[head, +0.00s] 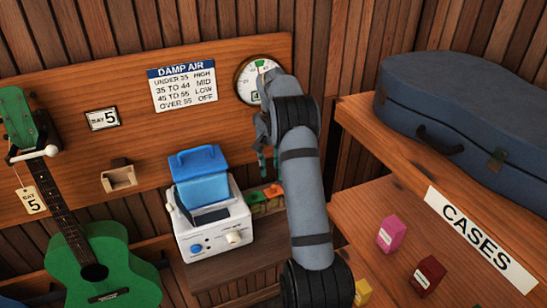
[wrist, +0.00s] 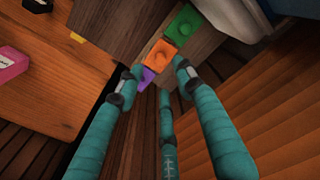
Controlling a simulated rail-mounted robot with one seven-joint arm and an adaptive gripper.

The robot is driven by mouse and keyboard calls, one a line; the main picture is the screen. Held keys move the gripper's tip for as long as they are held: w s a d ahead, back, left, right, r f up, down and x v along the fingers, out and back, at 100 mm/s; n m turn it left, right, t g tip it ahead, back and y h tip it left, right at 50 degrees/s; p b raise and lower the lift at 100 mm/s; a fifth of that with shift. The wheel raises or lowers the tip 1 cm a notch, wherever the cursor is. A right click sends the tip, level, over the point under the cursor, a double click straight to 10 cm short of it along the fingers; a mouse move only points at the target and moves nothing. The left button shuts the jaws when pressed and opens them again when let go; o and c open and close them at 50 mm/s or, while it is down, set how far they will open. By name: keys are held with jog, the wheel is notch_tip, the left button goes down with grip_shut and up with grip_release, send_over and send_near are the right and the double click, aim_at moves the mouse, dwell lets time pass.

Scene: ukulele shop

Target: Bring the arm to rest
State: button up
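My arm reaches up through the middle of the head view, and my gripper (head: 268,160) is mostly hidden behind it, in front of the wooden back board. In the wrist view my gripper (wrist: 158,82) shows teal fingers spread apart with nothing held between them. Beyond the fingertips are a green block (wrist: 184,26), an orange block (wrist: 158,56) and a purple block (wrist: 147,76) in a row. In the head view the orange block (head: 273,190) sits beside the white device, partly hidden by my arm.
A white humidifier (head: 210,235) with a blue tank (head: 200,175) stands left of my arm. A round gauge (head: 257,80) hangs behind it. A green ukulele (head: 95,265) hangs at left.

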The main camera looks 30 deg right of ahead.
aim_at(273, 186)
notch_tip(273, 186, up, 5)
jog(key=shift+s+r, duration=0.1)
dwell(0.4)
jog(key=f, duration=1.2)
jog(key=shift+w+d, duration=0.1)
jog(key=shift+w, duration=0.15)
jog(key=shift+w+r+p, duration=0.1)
jog(key=shift+r+p, duration=0.4)
jog(key=shift+r, duration=0.45)
jog(key=shift+f, duration=0.1)
